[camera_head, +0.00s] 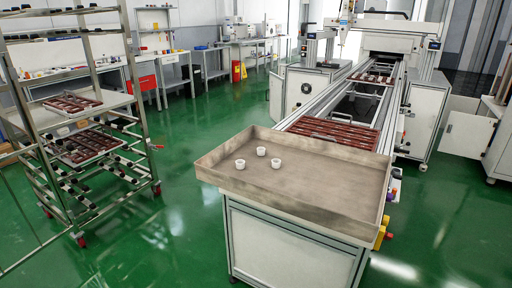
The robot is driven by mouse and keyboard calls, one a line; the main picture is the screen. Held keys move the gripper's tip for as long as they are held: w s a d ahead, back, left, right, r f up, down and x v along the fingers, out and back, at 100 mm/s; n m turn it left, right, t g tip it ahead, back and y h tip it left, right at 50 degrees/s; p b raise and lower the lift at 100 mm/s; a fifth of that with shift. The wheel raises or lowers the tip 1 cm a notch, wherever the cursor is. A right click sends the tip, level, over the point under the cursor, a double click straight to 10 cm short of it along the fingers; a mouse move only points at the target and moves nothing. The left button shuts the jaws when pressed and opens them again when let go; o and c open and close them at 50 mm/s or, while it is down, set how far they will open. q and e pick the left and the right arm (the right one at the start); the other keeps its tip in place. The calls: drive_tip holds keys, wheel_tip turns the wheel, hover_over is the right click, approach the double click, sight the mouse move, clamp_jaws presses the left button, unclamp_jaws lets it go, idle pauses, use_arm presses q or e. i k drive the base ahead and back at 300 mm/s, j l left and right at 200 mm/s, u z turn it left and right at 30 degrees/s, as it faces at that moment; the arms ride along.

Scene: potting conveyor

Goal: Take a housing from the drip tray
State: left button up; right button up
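The drip tray (330,205) is a wide, shallow, brownish-grey metal tray on top of a white cabinet at the near end of the conveyor. Three small white round housings (261,151) stand in its left part, close together. One of them is at the far side, one at the left (240,164) and one at the right (275,163). The rest of the tray floor is bare. Neither of my grippers shows in the head view.
The conveyor (310,112) runs back from the tray and carries dark red pallets (335,132). A metal rack (75,120) with trays of red parts stands at the left. Open green floor (190,215) lies between rack and cabinet. Workbenches line the back wall.

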sight(261, 152)
drive_tip(key=i+j+z, duration=0.1)
drive_tip(key=i+j, duration=0.65)
